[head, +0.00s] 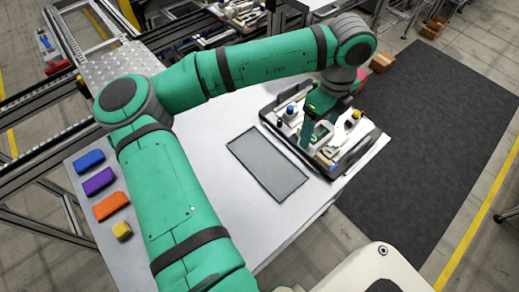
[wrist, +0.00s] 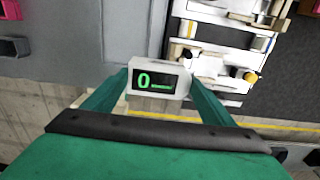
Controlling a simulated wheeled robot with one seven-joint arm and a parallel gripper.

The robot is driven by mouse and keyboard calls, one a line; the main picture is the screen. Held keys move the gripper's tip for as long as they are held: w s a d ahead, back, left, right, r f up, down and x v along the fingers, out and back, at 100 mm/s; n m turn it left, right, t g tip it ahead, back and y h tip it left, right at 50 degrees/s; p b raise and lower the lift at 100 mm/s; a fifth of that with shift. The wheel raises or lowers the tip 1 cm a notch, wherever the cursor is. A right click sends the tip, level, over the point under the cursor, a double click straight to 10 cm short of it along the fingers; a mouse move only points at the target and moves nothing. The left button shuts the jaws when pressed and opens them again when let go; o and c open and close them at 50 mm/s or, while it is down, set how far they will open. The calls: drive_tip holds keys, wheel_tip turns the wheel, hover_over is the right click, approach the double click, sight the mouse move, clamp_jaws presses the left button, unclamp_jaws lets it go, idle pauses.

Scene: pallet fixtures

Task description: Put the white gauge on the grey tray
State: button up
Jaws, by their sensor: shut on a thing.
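The white gauge (wrist: 158,80), with a dark screen and a green "0", sits between the two green fingers of my gripper (wrist: 157,84) in the wrist view. My gripper is shut on it. In the head view my gripper (head: 318,125) is over the fixture pallet, and the arm and fingers hide most of the gauge. I cannot tell how far the gauge is above the pallet. The grey tray (head: 267,165) is a flat, empty dark-rimmed rectangle on the table, left of my gripper.
The fixture pallet (head: 345,163) carries several small parts, including a blue-topped and a yellow-topped one. Blue (head: 89,161), purple (head: 99,181), orange (head: 111,205) and yellow (head: 122,231) blocks line the table's left side.

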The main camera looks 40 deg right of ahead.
drive_tip(key=w+a+f, duration=0.5)
drive_tip(key=a+f, duration=0.1)
drive_tip(key=a, duration=0.1)
drive_tip(key=w+a+f, duration=0.3)
drive_tip(key=shift+w+a+f, duration=0.2)
drive_tip(key=shift+w+f, duration=0.05)
drive_tip(key=shift+w, duration=0.05)
drive_tip(key=shift+f, duration=1.65)
drive_tip(key=o, duration=1.3)
drive_tip(key=shift+f, duration=0.1)
wheel_tip(320, 180, up, 12)
drive_tip(key=shift+w+r, duration=0.1)
drive_tip(key=shift+r, duration=0.05)
